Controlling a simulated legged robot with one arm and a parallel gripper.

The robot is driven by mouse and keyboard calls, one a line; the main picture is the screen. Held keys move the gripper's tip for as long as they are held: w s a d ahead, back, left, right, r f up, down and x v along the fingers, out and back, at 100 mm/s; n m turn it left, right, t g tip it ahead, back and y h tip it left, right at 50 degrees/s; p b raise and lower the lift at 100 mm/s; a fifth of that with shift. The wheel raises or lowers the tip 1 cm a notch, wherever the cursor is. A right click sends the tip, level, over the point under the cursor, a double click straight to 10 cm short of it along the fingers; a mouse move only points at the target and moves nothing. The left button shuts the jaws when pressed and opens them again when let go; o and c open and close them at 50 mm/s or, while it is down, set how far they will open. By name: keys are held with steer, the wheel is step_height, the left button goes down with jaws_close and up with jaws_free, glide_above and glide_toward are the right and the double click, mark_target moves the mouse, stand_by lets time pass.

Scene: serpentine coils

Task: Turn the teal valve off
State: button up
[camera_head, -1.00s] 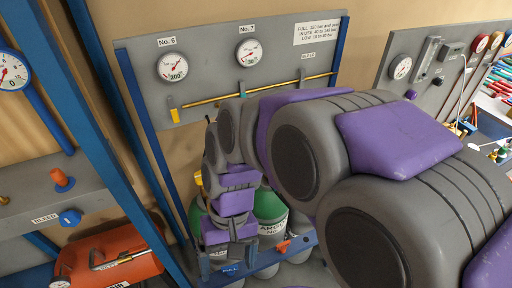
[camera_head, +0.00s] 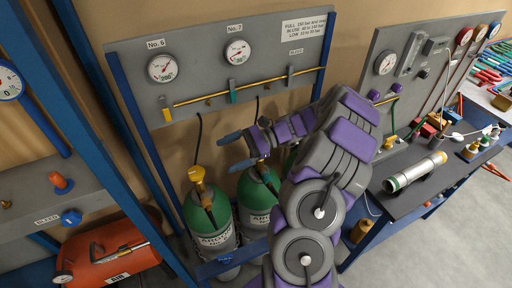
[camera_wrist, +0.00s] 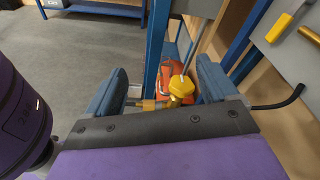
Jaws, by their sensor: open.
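The teal valve lever (camera_head: 233,92) hangs upright across the thin brass pipe (camera_head: 260,87) on the grey panel, below gauge No. 7. I do not see it in the wrist view. My gripper (camera_head: 226,154) is below and in front of the lever, apart from it, pointing left. Its two blue fingers are spread; the wrist view shows my gripper (camera_wrist: 160,85) open too. Between the fingers, beyond them, is a yellow cylinder valve cap (camera_wrist: 181,87). I see no contact with it.
A yellow lever (camera_head: 167,110) and a grey lever (camera_head: 290,75) share the pipe. Green gas cylinders (camera_head: 210,215) with a yellow-topped valve (camera_head: 197,174) stand below. Blue frame posts (camera_head: 140,150) flank the panel. A workbench (camera_head: 415,175) is at right.

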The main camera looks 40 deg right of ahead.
steer(key=s+d+f+m+t+h+p, duration=0.1)
steer(key=s+d+f+m+t+h, duration=0.2)
steer(key=d, duration=0.5)
steer(key=s+d+f+m+t+h, duration=0.1)
steer(key=s+d+f+m+t, duration=0.3)
steer(key=d, duration=0.4)
steer(key=s+d+f+m+t+h+p, duration=0.1)
steer(key=s+d+f+m+t, duration=0.15)
steer(key=d+f+m, duration=0.35)
steer(key=shift+n+t, duration=0.35)
steer(key=shift+n, duration=0.35)
steer(key=x, duration=0.5)
steer(key=d+x, duration=0.1)
steer(key=x, duration=0.5)
steer(key=w+b+x, duration=0.1)
steer(key=x, duration=0.5)
steer(key=shift+w+d+r, duration=0.1)
steer(key=shift+d+r, duration=0.05)
steer(key=c, duration=1)
steer(key=shift+o, duration=0.2)
